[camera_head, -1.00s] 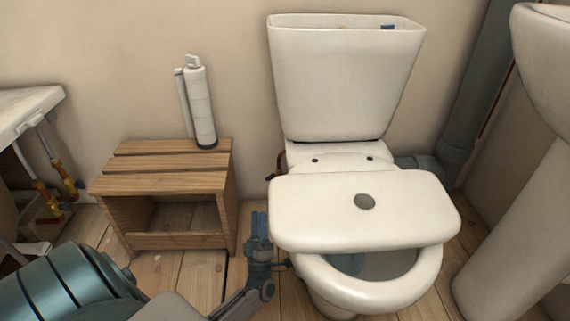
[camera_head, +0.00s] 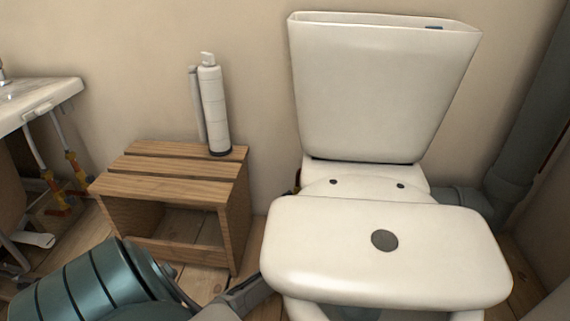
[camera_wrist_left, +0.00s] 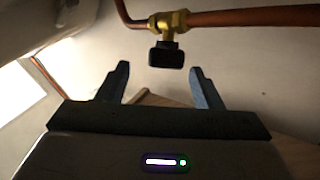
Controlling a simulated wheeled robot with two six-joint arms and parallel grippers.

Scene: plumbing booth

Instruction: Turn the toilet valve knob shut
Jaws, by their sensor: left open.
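The toilet valve shows in the left wrist view as a brass body (camera_wrist_left: 165,24) with a black knob (camera_wrist_left: 166,55) hanging below it. My left gripper (camera_wrist_left: 160,68) is open, its two fingers pointing toward the valve. The knob appears between and just above the fingertips, with a gap to each in the picture; I cannot tell the depth between them. In the head view the toilet (camera_head: 385,245) hides my left gripper, and only my left arm shows at the bottom. My right gripper is not in view.
A copper pipe (camera_wrist_left: 235,18) runs from the valve to the right. The cistern lid (camera_head: 330,235) lies across the bowl beside my left arm. A wooden crate (camera_head: 175,190) with a white canister (camera_head: 214,110) stands left of the toilet. A sink (camera_head: 40,105) is at far left.

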